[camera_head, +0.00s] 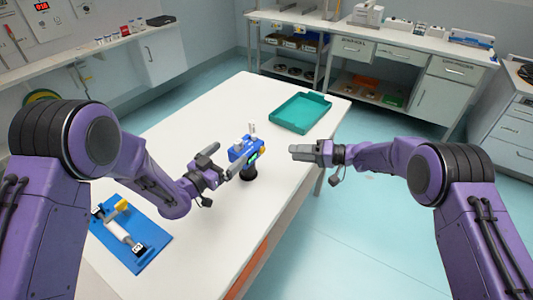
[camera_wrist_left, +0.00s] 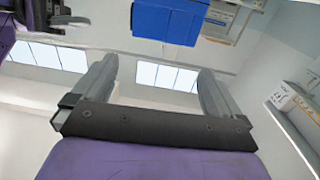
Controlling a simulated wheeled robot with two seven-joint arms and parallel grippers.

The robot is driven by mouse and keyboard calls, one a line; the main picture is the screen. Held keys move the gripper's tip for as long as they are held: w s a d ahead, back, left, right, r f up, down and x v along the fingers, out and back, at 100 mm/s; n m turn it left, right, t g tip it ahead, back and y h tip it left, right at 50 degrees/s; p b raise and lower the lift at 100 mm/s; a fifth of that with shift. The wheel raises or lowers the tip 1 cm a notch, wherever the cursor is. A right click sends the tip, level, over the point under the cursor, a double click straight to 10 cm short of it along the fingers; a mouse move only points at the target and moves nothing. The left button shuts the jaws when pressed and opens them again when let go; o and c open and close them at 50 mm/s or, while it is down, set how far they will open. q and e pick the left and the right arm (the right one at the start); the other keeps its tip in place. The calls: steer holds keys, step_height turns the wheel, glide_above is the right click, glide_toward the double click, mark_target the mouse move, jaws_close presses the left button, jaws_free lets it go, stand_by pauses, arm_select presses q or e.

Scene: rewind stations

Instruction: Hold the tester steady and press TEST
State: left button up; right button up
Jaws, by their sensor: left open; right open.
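The tester (camera_head: 243,150) is a blue device with a small green display, a yellow part and a dark lower part. It stands on the white table (camera_head: 200,105) near its right edge. My left gripper (camera_head: 224,158) is open, just left of the tester, with its fingers pointing toward it. In the left wrist view the blue body of the tester (camera_wrist_left: 168,20) shows beyond the open fingertips, with nothing between the fingers. My right gripper (camera_head: 292,150) is open and empty, to the right of the tester and apart from it. The TEST button cannot be made out.
A teal tray (camera_head: 303,112) lies at the table's far right. A blue board (camera_head: 148,247) with a white roller and a yellow part lies at the near left, partly behind my left arm. Shelves and a drawer counter (camera_head: 390,40) stand at the back. The table's middle is clear.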

arm_select(q)
glide_toward(252, 149)
step_height(252, 149, down, 4)
steer(key=w+a, duration=0.2)
steer(key=x, duration=0.4)
steer(key=r+x, duration=0.1)
steer(key=x, duration=0.2)
steer(key=shift+s, duration=0.1)
steer(key=shift+w+d, duration=0.25)
steer(key=shift+w, duration=0.15)
steer(key=c, duration=1.2)
steer(key=shift+o, duration=0.2)
arm_select(e)
jaws_close()
